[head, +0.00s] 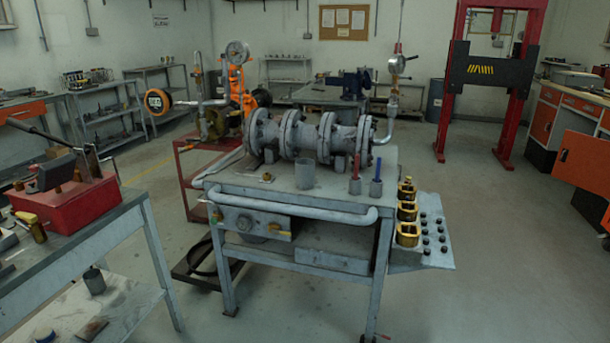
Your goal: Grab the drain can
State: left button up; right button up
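A small grey open-topped can (305,174) stands upright on the grey workbench (270,192), in front of the flanged valve assembly (312,136). Another small dark grey can (94,282) stands on the lower shelf of the left bench. I cannot tell from the picture alone which is the drain can. Neither of my grippers shows in the head view, and nothing is seen touching either can.
Two grey cups holding a red tool (355,166) and a blue tool (378,169) stand right of the bench can. A pipe rail (290,213) runs along the bench front. A red toolbox (68,205) sits on the left bench. The floor at right is clear.

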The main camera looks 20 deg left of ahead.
aim_at(305, 174)
jog(key=u, duration=0.45)
jog(key=i, duration=0.7)
jog(key=u, duration=0.75)
jog(key=i, duration=1.4)
jog(key=z, duration=0.2)
